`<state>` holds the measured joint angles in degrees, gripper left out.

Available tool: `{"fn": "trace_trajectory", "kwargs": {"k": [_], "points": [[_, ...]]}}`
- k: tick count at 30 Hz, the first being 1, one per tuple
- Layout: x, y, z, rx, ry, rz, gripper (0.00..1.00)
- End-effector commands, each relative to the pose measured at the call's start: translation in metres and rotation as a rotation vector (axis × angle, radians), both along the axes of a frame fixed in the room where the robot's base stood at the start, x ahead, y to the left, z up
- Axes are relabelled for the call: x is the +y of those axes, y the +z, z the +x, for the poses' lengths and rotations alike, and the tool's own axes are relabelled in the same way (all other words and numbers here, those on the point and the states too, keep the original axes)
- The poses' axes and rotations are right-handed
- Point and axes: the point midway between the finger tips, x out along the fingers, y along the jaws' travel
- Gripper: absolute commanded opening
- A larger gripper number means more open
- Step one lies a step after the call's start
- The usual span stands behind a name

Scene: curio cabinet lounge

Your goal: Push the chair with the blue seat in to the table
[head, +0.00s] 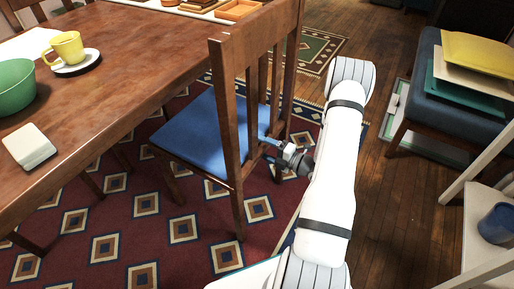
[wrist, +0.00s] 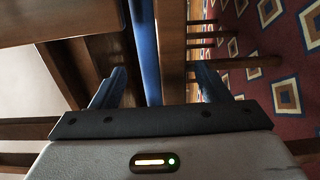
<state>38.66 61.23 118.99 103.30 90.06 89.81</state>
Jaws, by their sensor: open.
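The chair with the blue seat (head: 193,135) stands beside the long wooden table (head: 128,62), its slatted wooden back (head: 229,120) toward my arm. Part of the seat appears under or close to the table edge. My gripper (head: 269,147) is at the chair's back, low among the slats near seat height. In the wrist view my gripper (wrist: 155,88) has its two blue fingers apart, with the edge of the blue seat (wrist: 146,50) and wooden chair parts ahead. Whether the fingers touch the chair is not clear.
A yellow cup (head: 67,47), a green bowl (head: 14,86) and a white block (head: 29,146) are on the table. A stool with stacked coloured items (head: 470,75) stands right. A white shelf with a blue cup (head: 497,224) is at lower right. Patterned rug (head: 180,228) covers the floor.

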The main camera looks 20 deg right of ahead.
Motion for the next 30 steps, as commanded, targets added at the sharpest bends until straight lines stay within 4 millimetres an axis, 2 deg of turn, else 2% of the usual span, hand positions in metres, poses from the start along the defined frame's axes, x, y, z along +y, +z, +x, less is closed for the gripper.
{"fn": "trace_trajectory", "kwargs": {"k": [6,16,30], "points": [[0.015,0.000,0.019,0.001,0.001,-0.001,0.69],[0.016,0.000,0.022,0.000,-0.002,0.000,0.69],[0.016,0.000,0.021,0.000,-0.002,0.000,0.31]]}}
